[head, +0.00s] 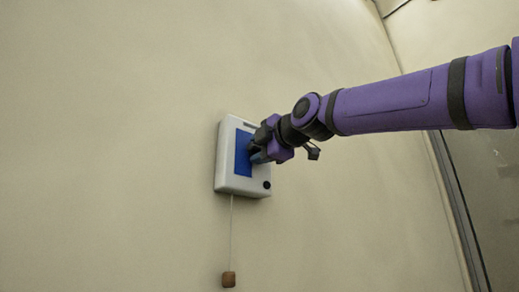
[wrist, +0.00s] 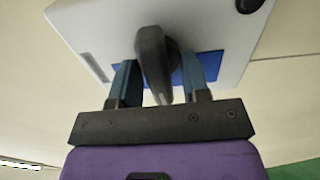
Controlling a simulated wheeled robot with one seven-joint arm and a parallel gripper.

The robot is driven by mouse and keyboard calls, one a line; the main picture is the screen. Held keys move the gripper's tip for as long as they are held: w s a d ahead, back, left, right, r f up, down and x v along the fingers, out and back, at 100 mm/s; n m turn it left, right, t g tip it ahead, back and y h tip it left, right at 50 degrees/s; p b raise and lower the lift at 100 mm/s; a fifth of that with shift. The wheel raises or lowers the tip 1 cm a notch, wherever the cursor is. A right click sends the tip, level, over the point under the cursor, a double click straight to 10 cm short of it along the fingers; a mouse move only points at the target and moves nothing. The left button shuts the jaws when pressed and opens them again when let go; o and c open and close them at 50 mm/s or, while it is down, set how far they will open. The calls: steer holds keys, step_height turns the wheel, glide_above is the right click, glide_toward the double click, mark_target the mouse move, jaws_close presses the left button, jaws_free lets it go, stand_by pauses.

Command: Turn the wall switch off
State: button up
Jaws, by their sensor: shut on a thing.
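The wall switch is a white box (head: 229,170) with a blue front panel (head: 242,152), fixed to the wall. It also fills the top of the wrist view, where the white box (wrist: 95,28) appears tilted. A dark grey lever (wrist: 152,50) sticks out from the panel towards the wrist camera. My gripper (head: 257,150) is at the panel's right side, and its blue fingers (wrist: 160,78) stand on either side of the lever, shut on it. In the head view the gripper hides the lever and part of the panel.
A cord hangs below the box with a small brown block (head: 229,279) at its end. A round black knob (head: 267,184) sits at the box's lower right corner. The wall around the box is bare. A dark-framed glass panel (head: 490,185) stands at the far right.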

steer(key=shift+f, duration=0.1)
steer(key=o, duration=0.5)
steer(key=v, duration=1)
steer(key=shift+s+d, duration=0.3)
